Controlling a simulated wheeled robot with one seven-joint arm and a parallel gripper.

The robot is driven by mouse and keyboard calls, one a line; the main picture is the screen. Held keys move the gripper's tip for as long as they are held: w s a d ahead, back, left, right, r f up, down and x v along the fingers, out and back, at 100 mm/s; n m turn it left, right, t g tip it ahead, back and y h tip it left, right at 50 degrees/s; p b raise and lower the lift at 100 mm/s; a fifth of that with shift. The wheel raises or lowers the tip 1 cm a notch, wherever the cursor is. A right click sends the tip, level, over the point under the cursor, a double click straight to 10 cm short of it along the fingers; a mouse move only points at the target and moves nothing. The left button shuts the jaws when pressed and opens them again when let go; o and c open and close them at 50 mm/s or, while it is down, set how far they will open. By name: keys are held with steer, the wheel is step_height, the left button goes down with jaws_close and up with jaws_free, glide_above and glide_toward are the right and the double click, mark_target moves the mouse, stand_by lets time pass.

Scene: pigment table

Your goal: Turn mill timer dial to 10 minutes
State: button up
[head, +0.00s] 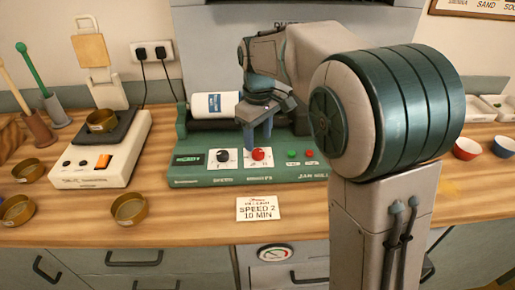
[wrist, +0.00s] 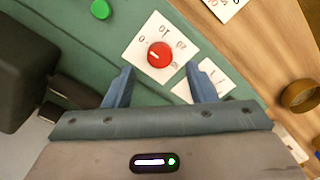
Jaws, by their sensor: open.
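The mill (head: 190,176) is a green machine on the wooden table with a white jar on its roller. Its red minutes dial (head: 258,154) sits on a white scale plate. In the wrist view the red dial (wrist: 160,58) has a small pale mark on its left side, roughly towards the 0; the 10 is above the dial. My gripper (head: 258,138) is open, pointing down over the dial. In the wrist view my gripper (wrist: 160,72) has one finger each side of the dial, with clear gaps; contact does not show. The black speed dial (head: 223,157) is to the left.
A card (head: 258,208) reading "SPEED 2 10 MIN" lies in front of the mill. A scale (head: 100,155) and several brass bowls (head: 129,208) stand left. Red and blue bowls (head: 467,148) are at the right.

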mark_target(258, 151)
steer(key=shift+f, duration=2.15)
steer(key=c, duration=1)
steer(key=shift+o, duration=0.2)
steer(key=m+p, duration=0.1)
steer(key=m, duration=0.4)
steer(key=shift+r+m+p, duration=0.1)
steer(key=shift+m+p, duration=0.2)
steer(key=shift+p, duration=0.1)
steer(key=m+p, duration=0.1)
steer(key=m, duration=0.4)
steer(key=shift+m, duration=0.7)
